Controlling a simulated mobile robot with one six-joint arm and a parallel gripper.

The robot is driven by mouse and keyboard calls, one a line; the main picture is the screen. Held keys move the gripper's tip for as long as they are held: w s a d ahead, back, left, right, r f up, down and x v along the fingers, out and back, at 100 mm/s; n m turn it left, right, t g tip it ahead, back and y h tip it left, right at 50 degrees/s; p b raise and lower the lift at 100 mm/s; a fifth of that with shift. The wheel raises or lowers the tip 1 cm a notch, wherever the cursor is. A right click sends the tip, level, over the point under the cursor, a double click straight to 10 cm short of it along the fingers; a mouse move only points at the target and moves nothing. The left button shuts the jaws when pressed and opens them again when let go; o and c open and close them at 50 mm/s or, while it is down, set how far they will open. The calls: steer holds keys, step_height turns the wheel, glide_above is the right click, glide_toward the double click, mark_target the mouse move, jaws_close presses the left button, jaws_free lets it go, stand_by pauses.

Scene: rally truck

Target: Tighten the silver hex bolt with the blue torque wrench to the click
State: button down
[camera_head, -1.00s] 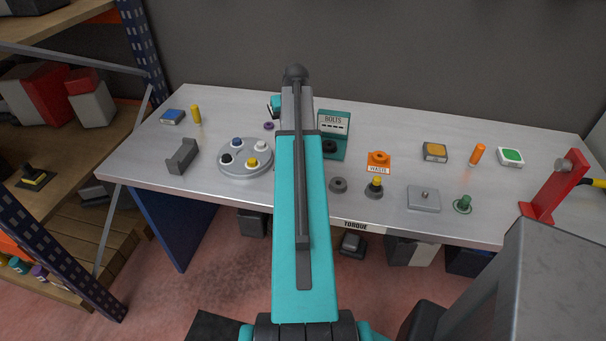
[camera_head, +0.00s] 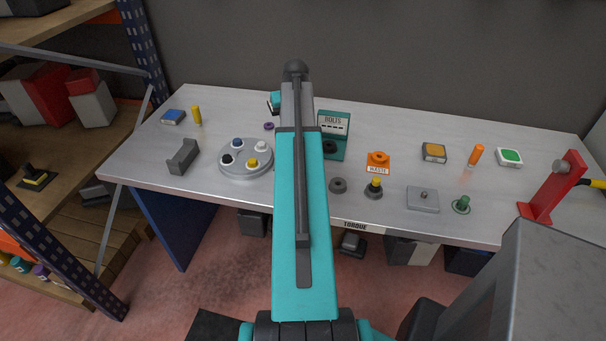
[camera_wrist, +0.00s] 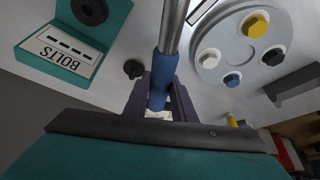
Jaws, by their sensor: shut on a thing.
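The blue torque wrench (camera_wrist: 163,78) is in my gripper (camera_wrist: 158,98). The dark fingers are shut on its blue handle in the wrist view. Its silver shaft runs up out of that view, so its working end is hidden. In the head view my arm hides the wrench. A round grey plate (camera_wrist: 202,42) right of the shaft carries yellow, black, blue and whitish (camera_wrist: 207,57) hex-headed bolts. The round plate also shows in the head view (camera_head: 246,173). A small bolt (camera_head: 424,195) on a grey block (camera_head: 422,204) sits further right; I cannot tell which is the silver one.
A teal BOLTS box (camera_head: 334,119) stands behind the plate. A grey cradle (camera_head: 183,157) lies left. A shelf rack is at the left.

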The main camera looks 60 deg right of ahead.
steer(key=shift+r+p, duration=0.35)
steer(key=shift+r, duration=0.4)
stand_by(0.3)
steer(key=shift+r+p, duration=1.05)
steer(key=shift+r, duration=0.8)
steer(key=shift+w, duration=0.1)
steer(key=shift+w+d+r+p, duration=0.65)
steer(key=shift+w+d+r, duration=0.85)
steer(key=shift+w+d, duration=0.25)
